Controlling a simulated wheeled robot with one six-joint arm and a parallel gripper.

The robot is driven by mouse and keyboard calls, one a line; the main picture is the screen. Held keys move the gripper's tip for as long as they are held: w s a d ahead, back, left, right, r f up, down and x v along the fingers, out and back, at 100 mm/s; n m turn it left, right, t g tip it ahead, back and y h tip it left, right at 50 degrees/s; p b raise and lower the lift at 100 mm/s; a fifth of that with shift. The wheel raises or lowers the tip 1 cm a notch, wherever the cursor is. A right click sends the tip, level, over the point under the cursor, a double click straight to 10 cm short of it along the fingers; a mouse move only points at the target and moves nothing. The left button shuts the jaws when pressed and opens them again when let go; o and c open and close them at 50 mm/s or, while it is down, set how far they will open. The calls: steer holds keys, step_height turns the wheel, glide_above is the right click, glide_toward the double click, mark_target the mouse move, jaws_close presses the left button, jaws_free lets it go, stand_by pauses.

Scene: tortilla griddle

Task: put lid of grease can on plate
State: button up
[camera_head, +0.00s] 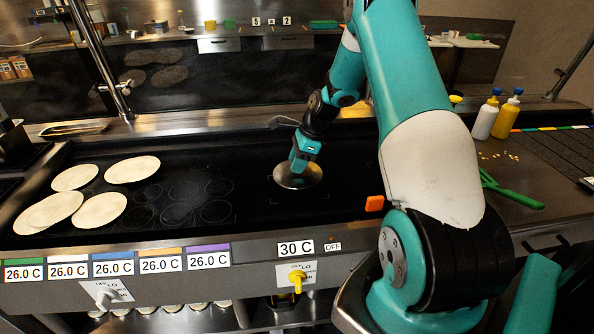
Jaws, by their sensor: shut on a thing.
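My gripper (300,166) reaches down over the right part of the black griddle plate (235,160). It is shut on a round, shiny metal lid (312,179), gripping it at its top middle. The fingertips are small and partly hidden against the lid. I cannot make out the grease can.
Several pale tortillas (132,169) lie on the left of the griddle. An orange block (375,203) sits at the front edge. A green tool (515,193), a white bottle (485,119) and a yellow bottle (506,118) are on the right. The plate between tortillas and lid is clear.

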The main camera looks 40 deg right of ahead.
mark_target(311, 170)
steer(key=shift+f, duration=1.7)
steer(key=shift+f, duration=0.15)
steer(key=o, duration=0.9)
steer(key=shift+o, duration=0.2)
steer(key=a+b+v, duration=0.1)
steer(key=b+v, duration=0.1)
steer(key=v, duration=1)
steer(key=a+r+n, duration=0.3)
steer(key=a+n, duration=0.1)
steer(key=a, duration=0.3)
steer(key=a+r+n, duration=0.4)
steer(key=a+n, duration=0.1)
steer(key=a, duration=0.2)
steer(key=s+a+r+n+g, duration=0.1)
steer(key=s+a+r+n, duration=0.2)
steer(key=s+a+n, duration=0.55)
steer(key=s+a+r+n+g, duration=0.1)
steer(key=s+a+r+n, duration=0.4)
steer(key=a, duration=0.6)
steer(key=s+a+f+n, duration=0.2)
steer(key=s+a+n, duration=0.2)
steer(key=s+n, duration=0.5)
steer(key=shift+s+a+n+g+y, duration=0.3)
steer(key=shift+a+n+g, duration=0.1)
steer(key=shift+n, duration=0.15)
